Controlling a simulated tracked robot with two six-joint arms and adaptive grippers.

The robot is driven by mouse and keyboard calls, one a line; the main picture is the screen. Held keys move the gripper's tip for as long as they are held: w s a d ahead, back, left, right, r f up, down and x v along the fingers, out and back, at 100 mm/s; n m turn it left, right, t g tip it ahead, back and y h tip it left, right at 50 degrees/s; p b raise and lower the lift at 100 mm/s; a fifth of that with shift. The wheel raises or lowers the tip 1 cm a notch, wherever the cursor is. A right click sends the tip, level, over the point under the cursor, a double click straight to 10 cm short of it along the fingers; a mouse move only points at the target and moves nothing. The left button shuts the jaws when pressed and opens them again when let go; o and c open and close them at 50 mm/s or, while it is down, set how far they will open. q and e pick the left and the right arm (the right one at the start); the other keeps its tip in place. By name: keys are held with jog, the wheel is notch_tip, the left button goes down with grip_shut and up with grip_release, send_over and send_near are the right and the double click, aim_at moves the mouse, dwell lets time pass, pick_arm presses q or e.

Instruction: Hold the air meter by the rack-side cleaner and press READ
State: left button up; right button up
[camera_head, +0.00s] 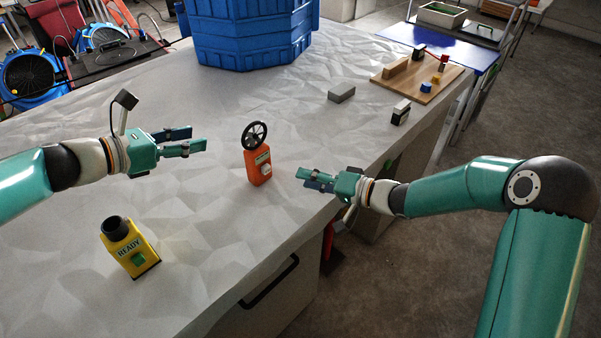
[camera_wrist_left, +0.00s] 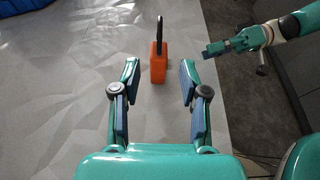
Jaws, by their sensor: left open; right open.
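The orange air meter (camera_head: 258,167) stands upright on the grey worktop, with a black vane wheel on top and a pale round button on its front. It also shows in the left wrist view (camera_wrist_left: 159,66), ahead of and between my open left fingers. My left gripper (camera_head: 198,140) is open and empty, to the left of the meter and apart from it. My right gripper (camera_head: 302,178) is open and empty, to the right of the meter and apart from it. A yellow device marked READY (camera_head: 131,250), with a green button and black round top, stands at the front left.
A blue ribbed tub (camera_head: 250,40) stands at the back of the worktop. A grey block (camera_head: 341,93), a small black-and-white block (camera_head: 401,112) and a wooden board (camera_head: 440,90) with several pieces lie at the right. Worktop around the meter is clear; its edge runs beneath my right gripper.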

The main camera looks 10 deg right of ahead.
aim_at(244, 129)
jog(key=shift+s+a+r, duration=0.1)
jog(key=shift+a, duration=0.2)
pick_arm(q)
jog(key=x, duration=1.7)
jog(key=shift+a, duration=0.1)
grip_shut()
pick_arm(e)
grip_shut()
dwell(0.6)
